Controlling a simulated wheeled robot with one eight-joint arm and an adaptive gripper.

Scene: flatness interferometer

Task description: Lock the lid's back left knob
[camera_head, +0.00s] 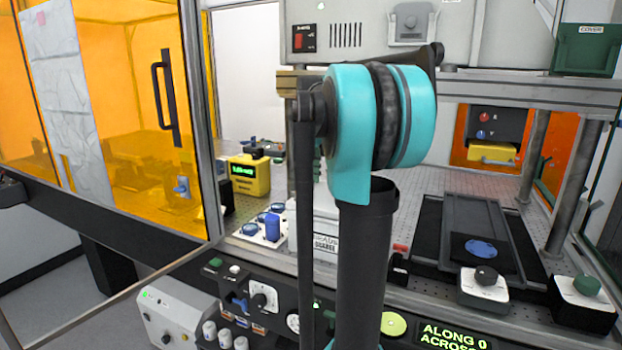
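No part that I can surely name as the lid or its back left knob shows. My own arm, with a teal joint and dark links, stands upright across the middle and hides much of the bench behind it. My gripper does not show. At the right, a dark stage (460,215) with a blue disc (481,248) sits on the perforated bench. Near the front edge, a black knob (486,275) stands on a white block, and a green knob (587,285) stands on another white block at the far right.
A front panel (262,298) with knobs and a green readout (452,337) runs below the bench. Orange door panels with a black handle (164,97) stand at the left. A yellow meter (249,176) and a white tray (262,229) with blue items lie left of my arm. Metal posts (570,180) rise at right.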

